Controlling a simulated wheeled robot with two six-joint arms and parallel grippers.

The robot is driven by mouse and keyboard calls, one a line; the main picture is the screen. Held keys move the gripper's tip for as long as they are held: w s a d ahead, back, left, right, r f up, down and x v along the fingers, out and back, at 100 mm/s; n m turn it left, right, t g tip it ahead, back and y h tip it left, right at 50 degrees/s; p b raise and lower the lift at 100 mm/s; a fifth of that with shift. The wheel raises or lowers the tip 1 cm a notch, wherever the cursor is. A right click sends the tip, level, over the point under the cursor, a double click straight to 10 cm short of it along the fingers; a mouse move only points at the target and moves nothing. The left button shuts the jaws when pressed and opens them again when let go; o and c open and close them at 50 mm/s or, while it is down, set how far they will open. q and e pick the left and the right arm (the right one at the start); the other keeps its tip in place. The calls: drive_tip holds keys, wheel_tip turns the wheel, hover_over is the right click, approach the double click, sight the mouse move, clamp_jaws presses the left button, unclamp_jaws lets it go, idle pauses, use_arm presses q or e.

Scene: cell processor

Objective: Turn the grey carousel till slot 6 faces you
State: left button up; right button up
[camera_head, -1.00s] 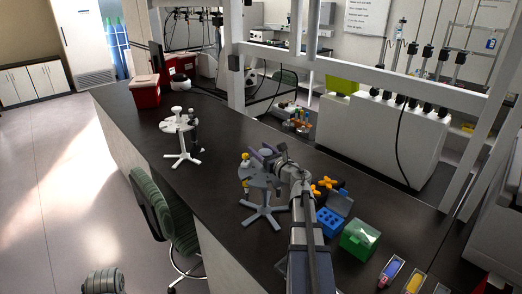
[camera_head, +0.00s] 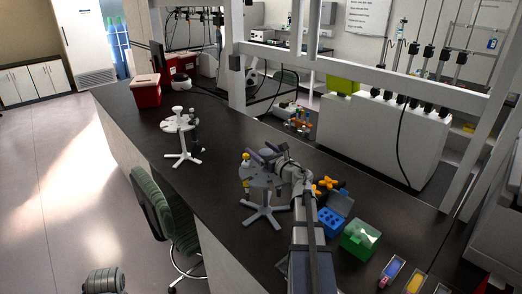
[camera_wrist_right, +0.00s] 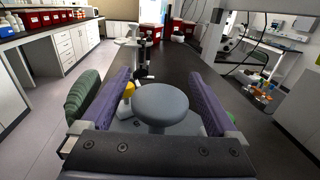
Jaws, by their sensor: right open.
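The grey carousel (camera_head: 258,180) stands on the dark bench in the head view, on a splayed-leg base. A yellow-topped item (camera_head: 245,161) sits at its left rim. My right gripper (camera_head: 264,153) is over the carousel's top, open, with purple finger pads. In the right wrist view its fingers (camera_wrist_right: 160,78) stand on either side of the carousel's round grey knob (camera_wrist_right: 163,103), with gaps on both sides. The yellow item also shows by the left finger (camera_wrist_right: 128,91). Slot numbers cannot be read. My left gripper is not in view.
A white carousel (camera_head: 178,125) stands farther back on the bench. Right of the grey one are orange clips (camera_head: 327,184), a blue rack (camera_head: 330,220), a green box (camera_head: 360,238) and coloured trays (camera_head: 391,270). A green chair (camera_head: 165,210) stands at the bench's left edge.

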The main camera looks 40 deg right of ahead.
drive_tip(key=shift+s, duration=0.1)
hover_over(274, 176)
drive_tip(key=shift+a, duration=0.1)
idle(0.4)
idle(0.7)
